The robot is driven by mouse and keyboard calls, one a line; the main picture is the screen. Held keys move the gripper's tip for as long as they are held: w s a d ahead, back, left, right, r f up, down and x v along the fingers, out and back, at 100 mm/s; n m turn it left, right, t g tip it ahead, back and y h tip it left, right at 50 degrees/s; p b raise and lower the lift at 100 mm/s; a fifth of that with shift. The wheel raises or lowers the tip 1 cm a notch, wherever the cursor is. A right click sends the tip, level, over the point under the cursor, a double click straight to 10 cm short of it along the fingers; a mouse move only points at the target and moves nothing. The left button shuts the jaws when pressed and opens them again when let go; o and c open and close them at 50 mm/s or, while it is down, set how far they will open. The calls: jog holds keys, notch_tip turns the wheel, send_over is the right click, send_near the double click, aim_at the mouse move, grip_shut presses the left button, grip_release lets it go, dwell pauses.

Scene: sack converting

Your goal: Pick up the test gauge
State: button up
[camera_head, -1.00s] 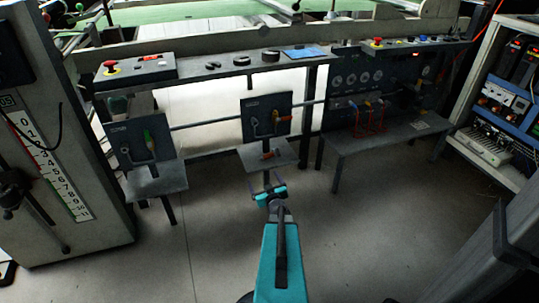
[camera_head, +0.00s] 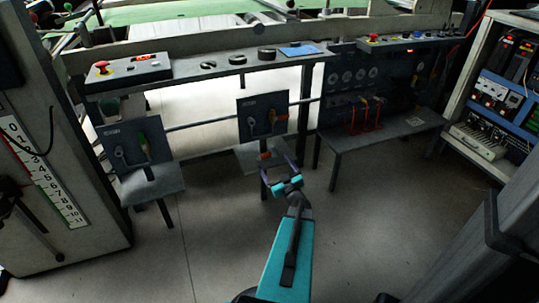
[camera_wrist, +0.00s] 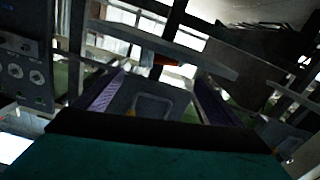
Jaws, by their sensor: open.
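I cannot say for certain which thing is the test gauge. A small red-orange object (camera_head: 264,155) lies on the small grey shelf (camera_head: 246,160) under the middle dark panel (camera_head: 262,117). It also shows as an orange patch in the wrist view (camera_wrist: 165,60), at the shelf between my fingers. My gripper (camera_head: 279,170) is open and empty, in front of that shelf and apart from the object. Its two fingers frame the panel and shelf in the wrist view (camera_wrist: 155,92).
A left panel with a shelf (camera_head: 150,184) and a grey bench (camera_head: 385,130) flank the middle shelf. A long ledge (camera_head: 215,72) with black round parts and a red-button box runs above. A tall scale cabinet (camera_head: 85,150) stands left, an electrical rack (camera_head: 495,135) right. The front floor is clear.

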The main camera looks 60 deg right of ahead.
jog(key=shift+w, duration=0.1)
jog(key=b, duration=0.2)
send_near(263, 146)
jog(key=shift+w+d+f, duration=0.2)
jog(key=shift+w+d, duration=0.35)
jog(key=shift+w, duration=0.05)
jog(key=shift+w+d+f, duration=0.2)
jog(key=shift+w+d, duration=0.35)
jog(key=shift+w, duration=0.05)
jog(key=shift+w+d, duration=0.35)
jog(key=shift+w, duration=0.15)
jog(key=shift+b+x, duration=1.3)
jog(key=shift+x, duration=1.3)
jog(key=shift+w+a+r, duration=0.1)
jog(key=shift+r, duration=0.05)
jog(key=shift+c, duration=0.4)
jog(key=c, duration=1.1)
jog(key=shift+r, duration=0.1)
jog(key=shift+c, duration=0.2)
